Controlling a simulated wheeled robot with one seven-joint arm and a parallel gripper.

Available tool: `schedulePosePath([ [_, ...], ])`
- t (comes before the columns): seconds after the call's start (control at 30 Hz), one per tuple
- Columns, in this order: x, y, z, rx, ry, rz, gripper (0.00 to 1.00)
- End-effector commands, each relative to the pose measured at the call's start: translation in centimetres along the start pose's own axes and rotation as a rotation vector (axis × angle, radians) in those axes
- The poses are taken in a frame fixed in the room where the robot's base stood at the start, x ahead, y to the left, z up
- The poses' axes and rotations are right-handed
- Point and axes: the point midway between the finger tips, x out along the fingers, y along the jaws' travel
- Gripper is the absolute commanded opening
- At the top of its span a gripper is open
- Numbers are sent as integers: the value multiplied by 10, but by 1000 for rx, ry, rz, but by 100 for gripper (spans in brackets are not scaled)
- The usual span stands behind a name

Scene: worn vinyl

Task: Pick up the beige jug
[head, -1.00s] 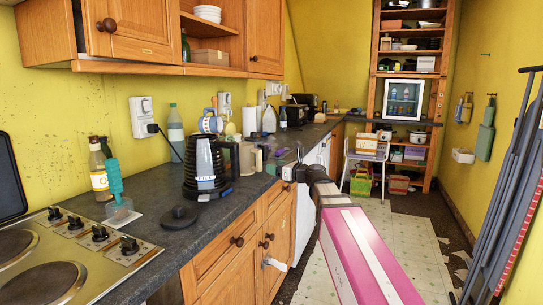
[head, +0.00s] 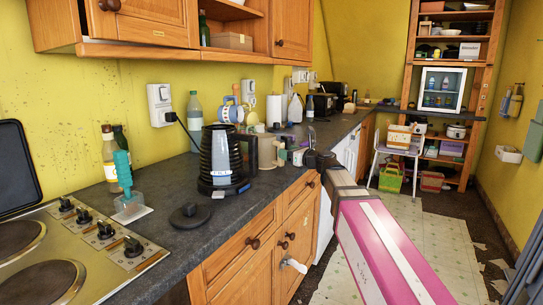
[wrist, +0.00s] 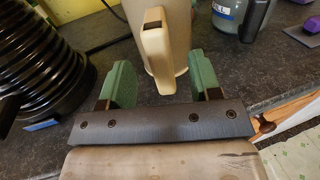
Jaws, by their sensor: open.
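The beige jug (wrist: 178,35) stands on the dark worktop, its handle (wrist: 155,52) facing my gripper in the wrist view. My gripper (wrist: 160,80) is open, with one green finger on each side of the handle and a gap on both sides. The jug's top is cut off by the frame edge there. In the head view the beige jug (head: 267,152) stands just right of the black kettle, partly covered by the kettle's handle. My gripper (head: 312,160) is near the worktop's front edge; its fingers are hard to make out there.
The black ribbed kettle (wrist: 40,70) stands close left of my gripper. A clear container with a blue label (wrist: 245,18) and a purple item (wrist: 303,30) are to the right. A dark round lid (head: 189,216) lies in front. The hob (head: 60,255) is at the left.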

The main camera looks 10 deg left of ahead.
Motion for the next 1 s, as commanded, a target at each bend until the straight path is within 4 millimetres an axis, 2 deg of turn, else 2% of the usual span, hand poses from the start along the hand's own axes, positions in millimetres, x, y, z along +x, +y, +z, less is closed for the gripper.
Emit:
schedulePosePath([
  [0.4,49,-1,-2,0,0,1,57],
  [0.67,50,0,-2,0,0,0,57],
  [0.83,50,0,-2,0,0,0,2],
  [1.0,50,0,-2,0,0,0,0],
])
